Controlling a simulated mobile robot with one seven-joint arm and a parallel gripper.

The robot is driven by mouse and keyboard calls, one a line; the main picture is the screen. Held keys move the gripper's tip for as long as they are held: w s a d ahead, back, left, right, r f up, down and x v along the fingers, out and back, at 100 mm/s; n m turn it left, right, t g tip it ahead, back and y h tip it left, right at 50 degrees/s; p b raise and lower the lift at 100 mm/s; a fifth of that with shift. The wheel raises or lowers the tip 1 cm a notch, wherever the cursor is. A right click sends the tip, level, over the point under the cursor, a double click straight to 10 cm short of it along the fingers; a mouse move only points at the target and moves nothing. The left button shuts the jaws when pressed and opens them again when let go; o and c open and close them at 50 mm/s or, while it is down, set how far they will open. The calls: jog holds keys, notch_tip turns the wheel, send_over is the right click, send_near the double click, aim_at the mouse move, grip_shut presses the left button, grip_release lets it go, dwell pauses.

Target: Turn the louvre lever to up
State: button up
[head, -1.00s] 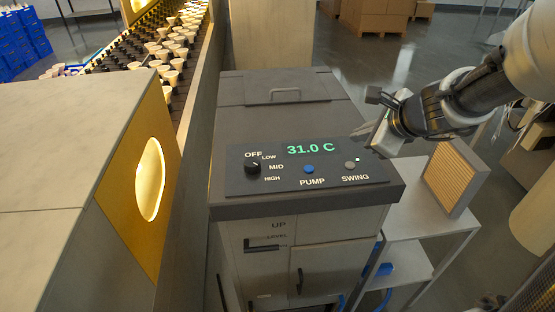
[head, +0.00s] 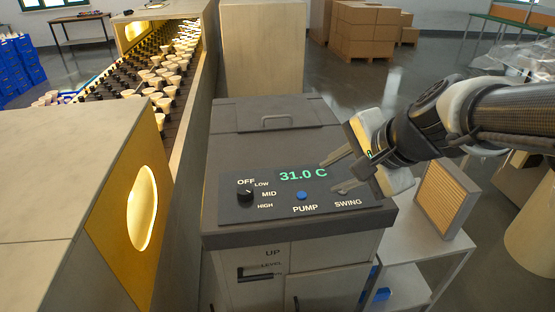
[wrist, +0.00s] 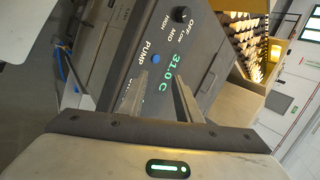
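The louvre lever (head: 241,273) is a small dark piece at a slot on the front of the grey cooler (head: 335,252), beside the words UP and LEVEL, with UP above. It is small, and I cannot tell its exact setting. My gripper (head: 328,177) is above the right part of the control panel (head: 225,212), above and to the right of the lever. Its two fingers are apart with nothing between them. In the wrist view my gripper (wrist: 160,76) is open in front of the panel; the lever is not visible there.
The panel has a black knob (head: 245,194), a blue PUMP button (head: 301,195) and a display reading 31.0 C. My gripper hides the SWING button. A conveyor with cups (head: 165,75) runs at left. A filter panel (head: 444,198) stands on a side table (head: 430,255) at right.

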jog(key=s+d+n+g+h, duration=0.1)
jog(key=s+d+n+h, duration=0.35)
jog(key=s+n, duration=0.75)
jog(key=m+g+y+b, duration=0.3)
jog(key=m+y+b, duration=1.45)
jog(key=m, duration=1.45)
send_near(271, 277)
jog(key=a+y, duration=0.1)
jog(key=a, duration=0.2)
jog(key=w+a+y+p, duration=0.1)
jog(key=a, duration=0.2)
jog(key=a+f, duration=0.1)
jog(key=a, duration=0.3)
jog(key=shift+w+f+y, duration=0.1)
jog(key=shift+w+y, duration=0.2)
jog(key=shift+y, duration=0.1)
